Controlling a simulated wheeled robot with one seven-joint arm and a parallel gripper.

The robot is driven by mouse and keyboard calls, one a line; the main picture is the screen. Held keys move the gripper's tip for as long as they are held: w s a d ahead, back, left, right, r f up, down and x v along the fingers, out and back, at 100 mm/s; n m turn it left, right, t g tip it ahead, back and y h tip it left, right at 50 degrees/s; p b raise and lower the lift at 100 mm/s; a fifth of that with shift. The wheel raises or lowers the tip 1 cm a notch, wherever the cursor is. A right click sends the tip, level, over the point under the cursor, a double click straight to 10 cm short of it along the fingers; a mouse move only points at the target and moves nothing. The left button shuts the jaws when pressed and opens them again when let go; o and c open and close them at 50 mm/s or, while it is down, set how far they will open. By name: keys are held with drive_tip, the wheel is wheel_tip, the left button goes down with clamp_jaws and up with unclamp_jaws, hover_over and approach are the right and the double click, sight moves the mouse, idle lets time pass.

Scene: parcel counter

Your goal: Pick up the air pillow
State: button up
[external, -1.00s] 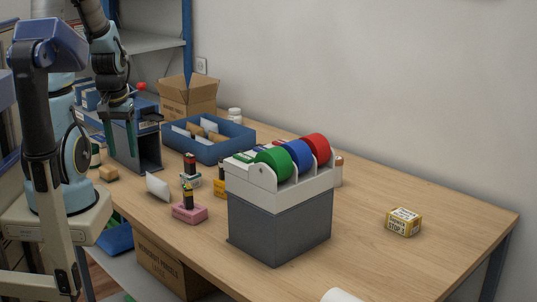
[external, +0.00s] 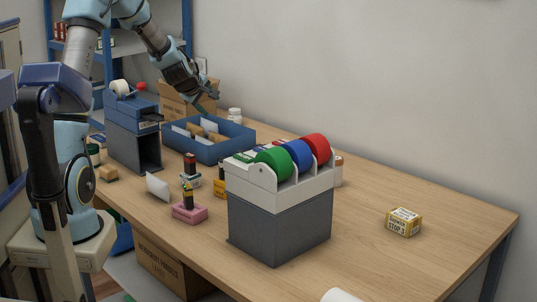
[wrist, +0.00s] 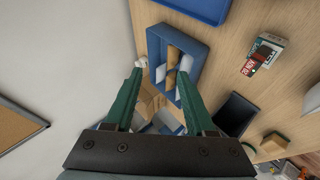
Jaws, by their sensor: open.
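My gripper (external: 204,107) is open and empty, raised above the cardboard box and the back of the blue tray (external: 209,154). In the wrist view my gripper (wrist: 160,74) has its green fingers apart, with the tray (wrist: 154,48) and the open box (wrist: 150,103) beyond them. No thing is clearly an air pillow. Pale packets (external: 209,126) lie among brown ones in the tray. A white wedge-like piece (external: 157,187) stands on the table at left; I cannot tell whether either is the pillow. The box's inside is partly hidden.
A grey dispenser with coloured rolls (external: 278,225) stands at the front middle. A dark blue-grey stand (external: 125,140) is left of the tray. Stamps (external: 189,212) and a white jar (external: 235,115) are nearby. The table's right side is mostly clear, apart from a yellow box (external: 403,222).

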sight(206, 140)
drive_tip(key=w+d+f+n+t+y+b, duration=0.1)
drive_tip(key=w+d+n+t+y+b, duration=0.15)
drive_tip(key=w+n, duration=0.5)
drive_tip(key=w+d+f+n+t+y+b, duration=0.1)
drive_tip(key=w+d+n+t+b, duration=0.25)
drive_tip(key=w+n, duration=0.4)
drive_tip(key=a+f+n+g+y+b, duration=0.2)
drive_tip(key=f+n+g+y, duration=0.2)
drive_tip(key=f+n, duration=0.45)
drive_tip(key=a+f+n+g+y+b, duration=0.25)
drive_tip(key=f+n+y, duration=0.2)
drive_tip(key=n, duration=0.75)
drive_tip(key=shift+g, duration=0.35)
drive_tip(key=p+x, duration=0.5)
drive_tip(key=x, duration=0.4)
drive_tip(key=shift+a+f, duration=0.25)
drive_tip(key=shift+f, duration=0.1)
drive_tip(key=shift+w+a+f, duration=0.15)
drive_tip(key=shift+w+f, duration=0.05)
drive_tip(key=shift+f, duration=0.05)
drive_tip(key=shift+c, duration=0.2)
clamp_jaws()
